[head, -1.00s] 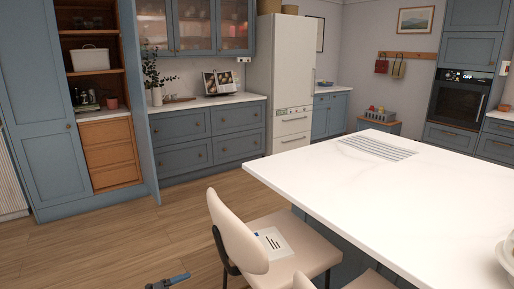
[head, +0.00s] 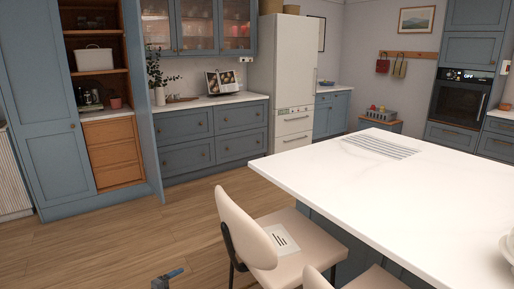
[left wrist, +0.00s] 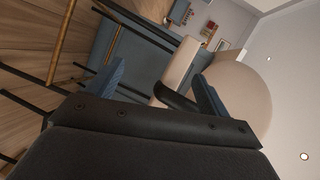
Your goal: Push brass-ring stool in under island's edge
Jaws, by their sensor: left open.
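A beige stool (head: 247,229) with a curved back and dark legs stands at the near left edge of the white-topped island (head: 380,185). Its seat front reaches the island's side; the back stays outside. A second beige stool (head: 318,279) is partly visible nearer me. No ring shows in the head view. The left wrist view shows a beige seat and back (left wrist: 238,100), dark legs and brass-coloured bars (left wrist: 62,42); I cannot tell which stool they belong to. My left gripper (head: 170,277) is open, low and left of the first stool. Its blue fingers (left wrist: 160,88) point toward the beige stool.
A printed sheet or booklet (head: 282,240) lies on the first stool's seat. Wooden floor (head: 110,235) is clear to the left. Blue cupboards (head: 212,137) and a white fridge (head: 290,80) stand behind. A white bowl (head: 508,246) sits at the island's right.

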